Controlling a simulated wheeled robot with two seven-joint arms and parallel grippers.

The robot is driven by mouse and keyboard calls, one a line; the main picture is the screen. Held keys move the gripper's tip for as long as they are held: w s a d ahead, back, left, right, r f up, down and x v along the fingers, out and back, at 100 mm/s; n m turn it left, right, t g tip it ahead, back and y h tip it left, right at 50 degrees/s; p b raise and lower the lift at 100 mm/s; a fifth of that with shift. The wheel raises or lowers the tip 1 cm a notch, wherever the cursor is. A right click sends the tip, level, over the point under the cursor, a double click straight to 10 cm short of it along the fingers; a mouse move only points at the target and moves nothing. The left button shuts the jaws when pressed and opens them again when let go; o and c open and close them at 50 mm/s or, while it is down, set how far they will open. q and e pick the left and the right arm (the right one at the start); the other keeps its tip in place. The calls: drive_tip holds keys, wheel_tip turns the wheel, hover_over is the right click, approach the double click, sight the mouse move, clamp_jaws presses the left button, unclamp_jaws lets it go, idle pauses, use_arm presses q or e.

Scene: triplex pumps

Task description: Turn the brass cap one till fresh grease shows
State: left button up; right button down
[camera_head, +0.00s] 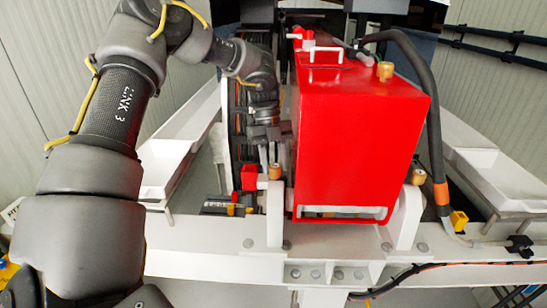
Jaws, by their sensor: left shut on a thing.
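My left arm comes in from the left and bends down beside the red pump housing (355,145). My left gripper (270,158) points down along the housing's left side, with its fingers at a small brass cap (275,172). It is shut on this cap, though the fingers are small and partly dark here. Another brass cap (385,71) sits on top of the housing at the right. A third brass cap (418,177) is at the housing's lower right. I see no grease clearly at the gripped cap. My right gripper is not in view.
A small red block (249,178) sits just left of the gripped cap, close to the fingers. A thick black hose (434,130) runs down the right side. A white beam (200,232) crosses in front. A dark ribbed wheel-like part (240,110) stands behind the gripper.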

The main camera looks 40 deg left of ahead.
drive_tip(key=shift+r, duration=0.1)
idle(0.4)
use_arm(q)
drive_tip(key=o, duration=1)
drive_tip(key=shift+d, duration=0.1)
